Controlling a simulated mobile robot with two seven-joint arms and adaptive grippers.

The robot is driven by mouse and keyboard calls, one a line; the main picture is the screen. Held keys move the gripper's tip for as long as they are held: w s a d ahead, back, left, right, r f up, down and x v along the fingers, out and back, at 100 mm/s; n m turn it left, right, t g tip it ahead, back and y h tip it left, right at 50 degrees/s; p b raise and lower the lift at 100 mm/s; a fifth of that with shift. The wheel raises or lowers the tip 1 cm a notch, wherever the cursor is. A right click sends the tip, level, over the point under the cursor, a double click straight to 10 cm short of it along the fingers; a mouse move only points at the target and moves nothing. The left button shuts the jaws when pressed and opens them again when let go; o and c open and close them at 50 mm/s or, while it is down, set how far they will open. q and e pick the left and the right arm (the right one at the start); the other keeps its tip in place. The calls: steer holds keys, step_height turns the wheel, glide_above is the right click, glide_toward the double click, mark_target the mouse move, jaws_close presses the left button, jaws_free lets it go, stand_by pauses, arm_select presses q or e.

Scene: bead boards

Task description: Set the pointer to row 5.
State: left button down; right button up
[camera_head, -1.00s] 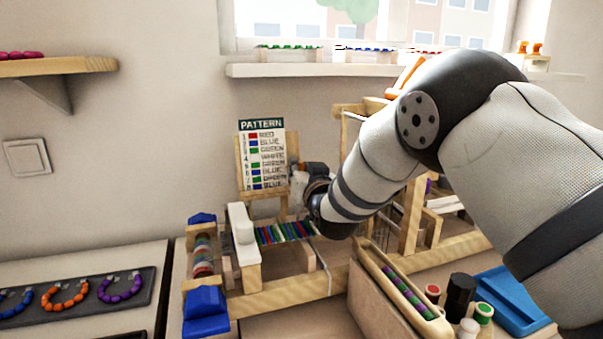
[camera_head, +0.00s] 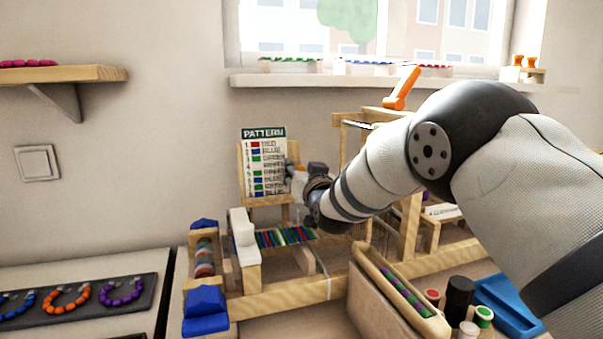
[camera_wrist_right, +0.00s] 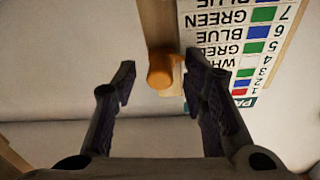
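The pattern card (camera_head: 266,165) stands on a wooden easel, listing numbered colour rows. In the right wrist view the card (camera_wrist_right: 240,45) is upside down. An orange knob (camera_wrist_right: 162,70) with a pale tip, seemingly the pointer, sits at the card's edge, around the WHITE row 4; the exact row is unclear. My right gripper (camera_wrist_right: 163,88) is open, with one dark finger on each side of the knob and visible gaps. In the head view my right gripper (camera_head: 305,178) is at the card's right edge, its fingertips hard to make out. My left gripper is not in view.
A wooden loom-like frame (camera_head: 290,297) with coloured rods lies below the card. A bead tray (camera_head: 402,290), a blue tray (camera_head: 508,305) and small jars (camera_head: 459,297) stand to the right. A dark board with bead rings (camera_head: 75,310) lies at left. A shelf (camera_head: 70,73) is above it.

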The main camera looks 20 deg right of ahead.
steer(key=shift+s, duration=0.1)
steer(key=s, duration=1.2)
steer(key=shift+a, duration=0.2)
steer(key=shift+w, duration=0.1)
